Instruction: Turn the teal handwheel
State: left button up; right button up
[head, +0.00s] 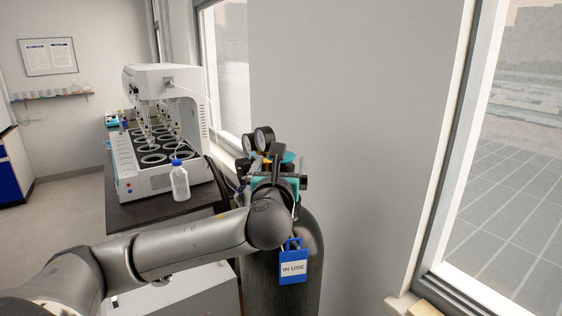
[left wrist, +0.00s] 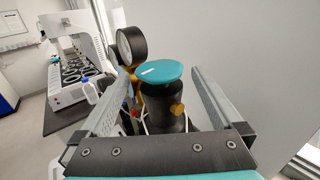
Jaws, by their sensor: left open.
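The teal handwheel (left wrist: 160,71) is a round disc with a small white mark, on top of a dark valve body (left wrist: 162,105). In the left wrist view it lies between the two spread fingers of my left gripper (left wrist: 158,76). The gripper is open, with a gap visible beside the wheel on both sides; whether either finger touches it I cannot tell. In the head view a teal edge of the handwheel (head: 289,156) shows behind my left gripper (head: 279,172), whose arm hides most of the valve. My right gripper is not in view.
The dark gas cylinder (head: 312,285) carries a blue "IN USE" tag (head: 292,264). A round gauge (left wrist: 132,46) sits close behind the wheel. A multi-station distiller (head: 132,175) and a blue-capped bottle (head: 180,183) stand on the dark bench at left. The wall and window are at right.

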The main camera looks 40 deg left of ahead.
pick_arm(q)
jog(key=shift+w+a, duration=0.4)
jog(key=shift+w, duration=0.15)
jog(key=c, duration=1.2)
